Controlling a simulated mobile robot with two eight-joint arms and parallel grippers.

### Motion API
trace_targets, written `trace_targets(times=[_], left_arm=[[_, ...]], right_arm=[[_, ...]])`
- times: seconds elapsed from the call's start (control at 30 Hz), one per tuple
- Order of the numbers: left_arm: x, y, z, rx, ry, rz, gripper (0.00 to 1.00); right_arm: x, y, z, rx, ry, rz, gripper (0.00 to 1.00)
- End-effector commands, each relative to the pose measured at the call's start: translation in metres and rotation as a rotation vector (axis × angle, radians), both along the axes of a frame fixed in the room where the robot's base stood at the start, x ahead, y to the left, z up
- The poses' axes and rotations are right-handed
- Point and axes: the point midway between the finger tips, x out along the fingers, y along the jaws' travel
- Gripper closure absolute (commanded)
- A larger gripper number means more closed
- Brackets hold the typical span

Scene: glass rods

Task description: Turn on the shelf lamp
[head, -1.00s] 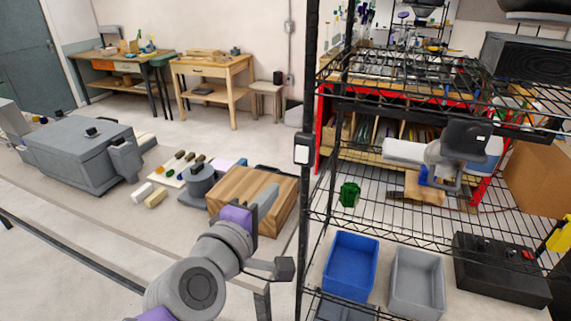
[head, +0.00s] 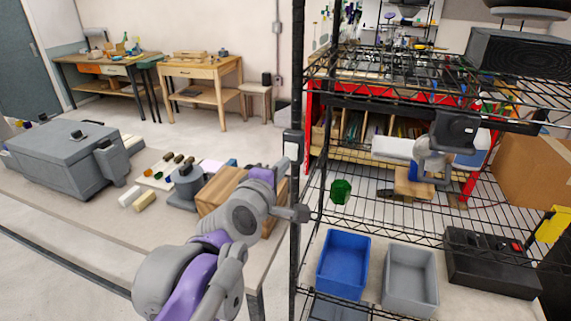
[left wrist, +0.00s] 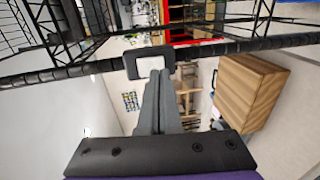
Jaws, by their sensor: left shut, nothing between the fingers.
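A small switch box with a white face (head: 293,143) is fixed to the black front post of the wire shelf. It also shows in the left wrist view (left wrist: 149,63), straight beyond the fingertips. My left gripper (head: 284,163) is shut and empty, with its fingertips close to the lower part of the switch. In the left wrist view the shut fingers (left wrist: 158,74) overlap the switch's near edge; I cannot tell whether they touch it. I cannot make out a lit lamp on the shelf. My right gripper is not in view.
The wire shelf holds a blue bin (head: 343,263), a grey bin (head: 410,278), a black box (head: 490,262) and a green faceted object (head: 340,191). A wooden block (head: 219,190) stands on the bench close beside my left arm. The shelf post (head: 297,200) stands by the gripper.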

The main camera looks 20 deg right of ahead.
Motion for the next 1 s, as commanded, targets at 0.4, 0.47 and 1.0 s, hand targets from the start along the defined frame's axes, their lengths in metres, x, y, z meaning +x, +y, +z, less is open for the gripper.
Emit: trace_targets(times=[0.4, 0.47, 1.0], left_arm=[[0.017, -0.011, -0.003, -0.001, 0.001, 0.0, 1.0], [0.017, -0.011, -0.003, 0.0, 0.0, 0.0, 1.0], [0.02, -0.013, -0.005, 0.0, 0.0, 0.0, 1.0]], right_arm=[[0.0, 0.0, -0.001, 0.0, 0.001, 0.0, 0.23], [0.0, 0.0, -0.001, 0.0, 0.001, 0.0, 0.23], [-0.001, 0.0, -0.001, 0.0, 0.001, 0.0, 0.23]])
